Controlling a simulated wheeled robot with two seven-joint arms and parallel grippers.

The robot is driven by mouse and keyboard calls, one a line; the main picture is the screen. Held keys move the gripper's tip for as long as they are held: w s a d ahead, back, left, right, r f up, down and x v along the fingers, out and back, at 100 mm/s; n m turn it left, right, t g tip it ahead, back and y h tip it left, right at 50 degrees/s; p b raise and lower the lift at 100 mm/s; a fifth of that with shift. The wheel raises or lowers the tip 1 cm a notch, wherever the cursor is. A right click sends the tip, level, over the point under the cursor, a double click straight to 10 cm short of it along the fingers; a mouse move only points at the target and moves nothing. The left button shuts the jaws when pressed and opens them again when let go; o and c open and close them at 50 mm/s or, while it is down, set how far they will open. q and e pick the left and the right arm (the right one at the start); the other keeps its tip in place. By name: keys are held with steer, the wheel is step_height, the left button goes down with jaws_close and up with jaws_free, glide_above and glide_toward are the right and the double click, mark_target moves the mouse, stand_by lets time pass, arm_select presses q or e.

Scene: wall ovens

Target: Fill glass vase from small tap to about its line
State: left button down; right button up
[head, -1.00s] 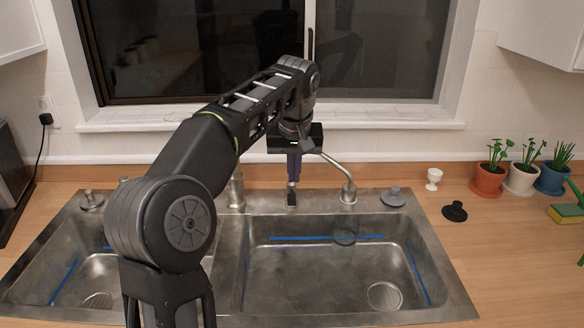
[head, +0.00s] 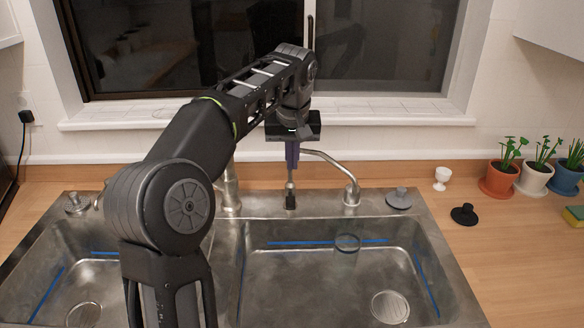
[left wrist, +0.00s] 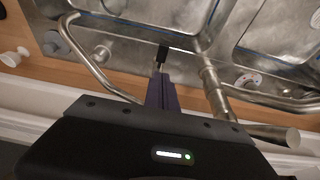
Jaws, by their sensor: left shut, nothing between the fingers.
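The small tap (head: 350,182) is a thin curved metal pipe at the back of the sink; it also shows in the left wrist view (left wrist: 72,50). A clear round outline, seemingly the glass vase (head: 347,243), shows faintly in the right basin, below the tap in the picture. Its line and any water cannot be made out. My left gripper (head: 291,199) points down at the sink's back rim, left of the curved pipe. Its fingers are shut and empty; they also show in the left wrist view (left wrist: 162,58). Whether they touch any tap part is unclear. My right gripper is out of view.
A larger tap (head: 230,188) stands left of my left gripper. A grey stopper (head: 399,198), black stopper (head: 464,214) and white cup (head: 442,177) are to the right, then potted plants (head: 500,180) and a sponge (head: 575,217). The right basin (head: 300,285) is largely clear.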

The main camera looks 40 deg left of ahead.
arm_select(q)
glide_above(292, 207)
steer(key=x, duration=0.3)
steer(key=s+x, duration=0.1)
steer(key=x, duration=0.3)
steer(key=s+d+x, duration=0.1)
steer(key=x, duration=0.2)
steer(key=shift+w+f+p, duration=0.1)
steer(key=shift+f+p, duration=0.25)
steer(key=shift+f, duration=1)
steer(key=shift+d, duration=0.1)
steer(key=f+t+b, duration=0.1)
steer(key=b, duration=0.4)
steer(key=f+t+y+b, duration=0.1)
steer(key=b, duration=0.4)
steer(key=f+t+y+b, duration=0.1)
steer(key=b, duration=0.4)
steer(key=shift+s+d, duration=0.3)
steer(key=shift+s, duration=0.1)
steer(key=shift+r, duration=0.4)
stand_by(3.1)
